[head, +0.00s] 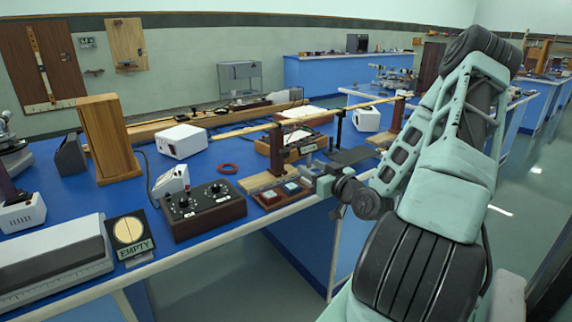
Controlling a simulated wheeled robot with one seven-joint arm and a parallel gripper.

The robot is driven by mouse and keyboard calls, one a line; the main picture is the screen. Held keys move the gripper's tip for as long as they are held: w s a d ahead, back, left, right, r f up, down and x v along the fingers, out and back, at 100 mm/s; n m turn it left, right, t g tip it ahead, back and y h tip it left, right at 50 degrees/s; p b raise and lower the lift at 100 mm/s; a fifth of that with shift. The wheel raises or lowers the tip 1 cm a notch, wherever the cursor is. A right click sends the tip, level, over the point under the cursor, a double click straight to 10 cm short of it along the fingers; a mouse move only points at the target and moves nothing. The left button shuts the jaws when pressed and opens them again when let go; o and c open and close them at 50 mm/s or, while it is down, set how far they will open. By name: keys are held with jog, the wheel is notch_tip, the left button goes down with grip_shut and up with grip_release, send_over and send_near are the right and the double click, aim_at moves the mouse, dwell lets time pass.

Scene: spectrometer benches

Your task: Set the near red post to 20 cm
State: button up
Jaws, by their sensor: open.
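A long pale wooden scale (240,131) runs across the blue bench, its markings too small to read. A dark red post (276,150) stands upright at its nearer part on a wooden base (258,182). A second dark red post (397,115) stands farther right on a similar base. A thin black post (339,127) stands between them. My gripper (308,176) is low at the bench's front edge, just right of the nearer post's base. It is open; its fingers are small and partly hidden by my wrist. I cannot tell whether it touches anything.
A box with red and blue buttons (282,194) and a dark control box with knobs (203,210) sit along the front edge. Blue bench top is free around the ring.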

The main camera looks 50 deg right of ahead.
aim_at(287, 154)
jog(key=b+x, duration=0.1)
jog(key=x, duration=0.3)
jog(key=b+x, duration=0.1)
jog(key=x, duration=0.3)
jog(key=b+x, duration=0.1)
jog(key=x, duration=0.3)
jog(key=shift+w+a+b, duration=0.15)
jog(key=shift+w+b, duration=0.15)
jog(key=shift+w, duration=0.1)
grip_shut()
